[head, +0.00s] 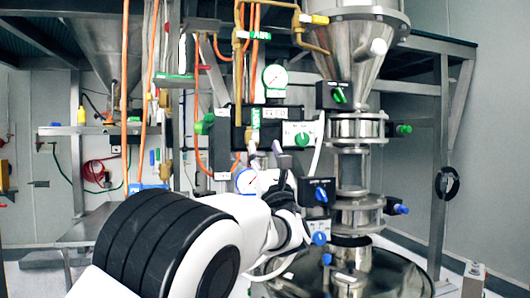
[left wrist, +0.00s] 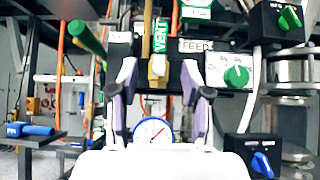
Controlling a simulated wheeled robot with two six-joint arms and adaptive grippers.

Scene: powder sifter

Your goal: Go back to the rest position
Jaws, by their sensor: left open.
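My left gripper (head: 268,155) is in front of the black control panel, at the end of my white and black arm coming up from the bottom left. In the left wrist view, its two purple-grey fingers (left wrist: 159,82) stand apart with nothing held between them. Behind the gap are a brass valve fitting, a green VENT label (left wrist: 160,36) and a white pressure gauge (left wrist: 153,131) with a blue rim. I cannot tell how close the fingertips are to the panel. My right gripper does not show.
The steel sifter column (head: 352,172) stands right of the gripper, under a steel hopper (head: 358,65). Green-knob (head: 302,139) and blue-knob (head: 321,194) switch boxes are close to the gripper. Orange hoses (head: 149,75) hang at left. A small grey table (head: 88,228) stands at lower left.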

